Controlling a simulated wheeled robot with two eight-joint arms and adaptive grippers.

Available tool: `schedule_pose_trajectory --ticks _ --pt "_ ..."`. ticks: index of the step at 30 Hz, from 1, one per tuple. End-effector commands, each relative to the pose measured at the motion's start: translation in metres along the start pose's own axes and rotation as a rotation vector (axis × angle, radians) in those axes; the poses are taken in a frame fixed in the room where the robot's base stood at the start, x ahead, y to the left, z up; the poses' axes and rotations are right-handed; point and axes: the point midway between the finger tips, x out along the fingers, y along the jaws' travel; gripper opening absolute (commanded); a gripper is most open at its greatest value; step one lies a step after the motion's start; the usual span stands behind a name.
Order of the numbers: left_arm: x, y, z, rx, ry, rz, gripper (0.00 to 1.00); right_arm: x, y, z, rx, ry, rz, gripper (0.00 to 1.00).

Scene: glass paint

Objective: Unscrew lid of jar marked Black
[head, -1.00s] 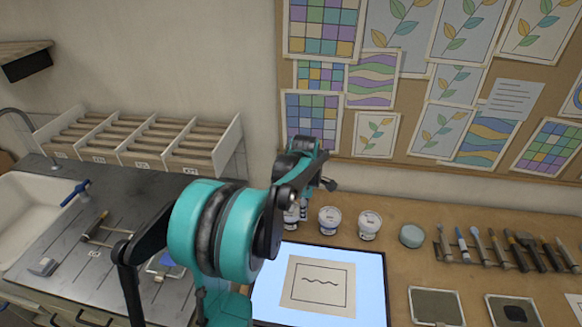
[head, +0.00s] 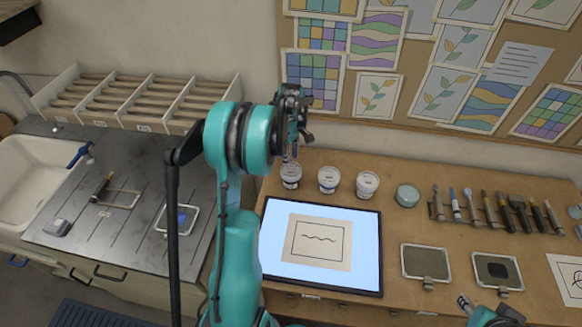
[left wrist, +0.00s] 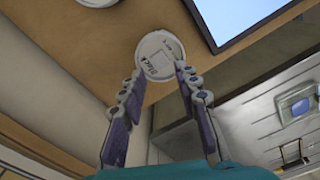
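The jar marked Black (left wrist: 152,62) is a white round tub whose lid lettering shows in the left wrist view. In the head view it appears to be the leftmost white jar (head: 291,178) of three, standing upright on the wooden bench. My left gripper (left wrist: 158,72) is open, its two purple-grey fingers apart on either side of the jar's near part in the picture. In the head view my left gripper (head: 291,152) hangs just above and behind that jar; contact cannot be told. My right gripper (head: 465,303) shows only partly at the bottom edge.
Two more white jars (head: 328,180) (head: 367,185) and a pale green round tub (head: 407,195) stand to the right. A lit light panel (head: 290,272) lies in front. Brushes and tools (head: 500,212) lie farther right, near two framed trays (head: 426,262).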

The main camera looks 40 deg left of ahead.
Motion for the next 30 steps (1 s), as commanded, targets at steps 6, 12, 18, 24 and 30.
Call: schedule_pose_trajectory --ticks 6,12,18,24,30 --pt "0.002 0.000 0.000 0.376 0.000 0.000 0.32 -0.006 0.000 -0.004 0.000 0.000 0.000 0.40" --pt "0.005 0.000 0.000 0.723 0.000 0.000 0.32 -0.012 0.000 -0.008 0.000 0.000 0.000 0.40" --pt "0.008 0.000 0.000 1.070 0.000 0.000 0.32 -0.018 0.000 -0.013 0.000 0.000 0.000 0.40" --pt "0.047 0.000 0.000 1.150 0.000 0.000 0.32 0.011 0.000 0.008 0.000 0.000 0.000 0.40" --pt "0.069 0.000 0.000 1.149 0.000 0.000 0.32 0.023 0.000 0.017 0.000 0.000 0.000 0.40"
